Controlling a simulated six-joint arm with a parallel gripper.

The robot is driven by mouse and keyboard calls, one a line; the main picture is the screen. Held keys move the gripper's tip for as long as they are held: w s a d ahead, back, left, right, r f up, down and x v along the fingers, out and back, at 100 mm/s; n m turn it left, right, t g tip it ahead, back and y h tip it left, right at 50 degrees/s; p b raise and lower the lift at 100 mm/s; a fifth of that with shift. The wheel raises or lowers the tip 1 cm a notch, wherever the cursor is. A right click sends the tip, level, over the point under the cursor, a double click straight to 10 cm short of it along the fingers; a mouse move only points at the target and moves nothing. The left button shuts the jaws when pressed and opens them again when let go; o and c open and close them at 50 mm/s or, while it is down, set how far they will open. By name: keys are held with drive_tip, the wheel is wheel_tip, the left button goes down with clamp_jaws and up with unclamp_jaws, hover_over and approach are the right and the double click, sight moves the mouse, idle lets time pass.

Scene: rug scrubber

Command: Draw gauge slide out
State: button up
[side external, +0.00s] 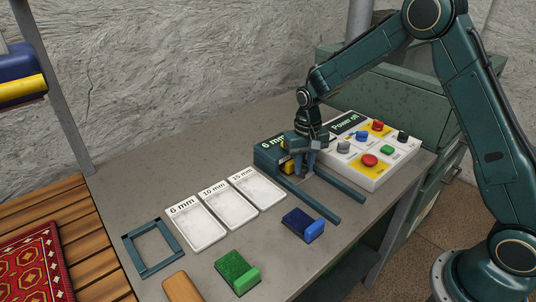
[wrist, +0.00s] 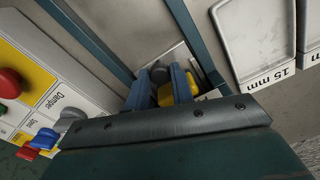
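The gauge unit (side external: 268,158) is a dark teal block labelled "6 mm", with two long rails (side external: 312,198) running forward over the bench. A yellow part (side external: 288,168) shows at its front; it also shows in the wrist view (wrist: 210,94). My gripper (side external: 305,170) is down at the unit's front, between the rails. In the wrist view its two blue fingers (wrist: 160,85) stand apart, on either side of a dark round knob (wrist: 158,74). The knob nearly fills the gap; whether the fingers press on it is unclear. My gripper body hides much of the slide.
A control panel (side external: 375,150) reading "Power off" stands just right of the unit. White trays (side external: 200,226) marked 6, 10 and 15 mm lie to the left. A square frame (side external: 151,247), a green brush (side external: 238,271) and a blue one (side external: 303,224) lie on the bench.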

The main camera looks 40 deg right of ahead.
clamp_jaws()
drive_tip(key=shift+s, duration=7.15)
drive_tip(key=o, duration=0.5)
unclamp_jaws()
drive_tip(key=shift+s, duration=0.1)
drive_tip(key=shift+o, duration=1.3)
drive_tip(key=shift+r, duration=0.2)
wheel_tip(320, 180, up, 14)
drive_tip(key=shift+f, duration=0.25)
drive_tip(key=shift+r, duration=0.1)
